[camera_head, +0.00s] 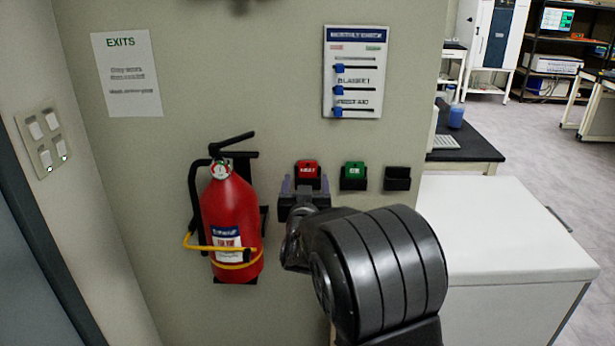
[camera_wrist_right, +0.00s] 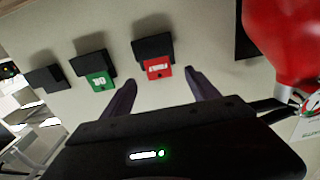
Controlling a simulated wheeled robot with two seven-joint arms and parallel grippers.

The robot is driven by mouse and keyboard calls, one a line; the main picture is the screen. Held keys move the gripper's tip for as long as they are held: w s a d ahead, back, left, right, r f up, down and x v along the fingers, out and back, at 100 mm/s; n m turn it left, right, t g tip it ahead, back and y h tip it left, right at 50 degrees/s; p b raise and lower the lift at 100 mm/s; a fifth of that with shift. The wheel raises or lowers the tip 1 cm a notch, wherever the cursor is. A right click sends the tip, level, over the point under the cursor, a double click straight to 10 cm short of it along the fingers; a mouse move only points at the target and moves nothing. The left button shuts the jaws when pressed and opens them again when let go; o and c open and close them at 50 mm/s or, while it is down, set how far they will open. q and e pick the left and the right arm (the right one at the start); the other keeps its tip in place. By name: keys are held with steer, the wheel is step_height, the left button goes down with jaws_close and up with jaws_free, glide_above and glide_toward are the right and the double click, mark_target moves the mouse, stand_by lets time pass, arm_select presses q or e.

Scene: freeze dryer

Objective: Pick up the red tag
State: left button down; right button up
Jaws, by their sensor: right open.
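The red tag (camera_head: 307,169) sits in a black holder on the wall, to the right of the fire extinguisher. My right gripper (camera_head: 305,186) is open just in front of and below it. In the right wrist view the red tag (camera_wrist_right: 158,68) shows between and beyond the two fingertips of the gripper (camera_wrist_right: 160,82), with no clear contact. The holder (camera_wrist_right: 152,47) is behind the tag. My left gripper is in neither view.
A green tag (camera_head: 353,171) in its own holder and an empty black holder (camera_head: 397,178) are to the right. The red fire extinguisher (camera_head: 229,215) hangs close on the left. A white cabinet (camera_head: 505,225) stands at the right. A board (camera_head: 355,75) hangs above.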

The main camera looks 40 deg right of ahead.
mark_target(308, 167)
steer(key=x, duration=0.5)
steer(key=shift+d, duration=0.2)
steer(key=shift+c, duration=0.6)
steer(key=c, duration=1.3)
steer(key=shift+r, duration=0.2)
